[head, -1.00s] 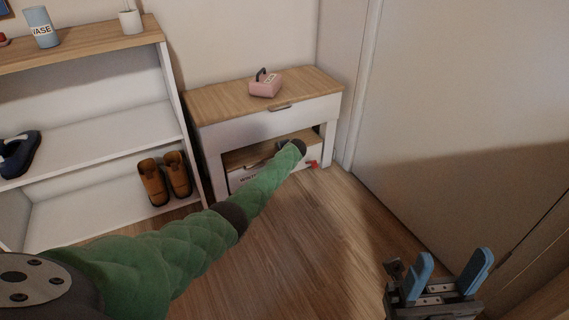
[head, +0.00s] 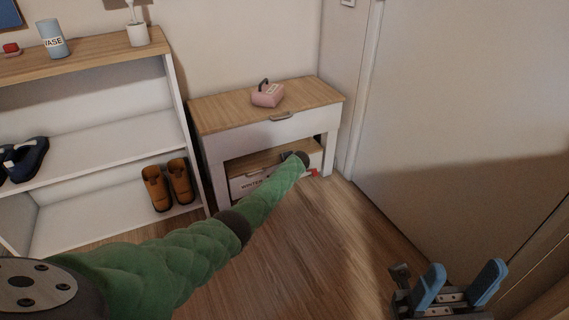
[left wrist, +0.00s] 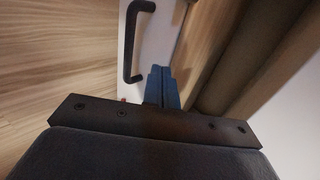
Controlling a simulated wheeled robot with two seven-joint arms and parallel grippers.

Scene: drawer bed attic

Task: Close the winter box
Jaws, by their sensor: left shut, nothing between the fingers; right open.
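The winter box (head: 250,184) sits low under the small wood-topped stand. Its white front carries dark lettering that reads "WINTER", and a wooden surface shows above it. My green left arm reaches across to the box, and its dark wrist end covers part of the front. In the left wrist view my left gripper (left wrist: 162,75) is shut and empty, with its blue fingers pointing at a white panel. A black bar handle (left wrist: 130,40) on that panel is just left of the fingertips; contact cannot be told. My right gripper (head: 462,283) is open and empty, low at the right.
A shelf (head: 100,137) with shoes, brown boots and a vase stands left. A pale door or wall panel (head: 470,120) is at right. The floor (head: 320,240) between is clear.

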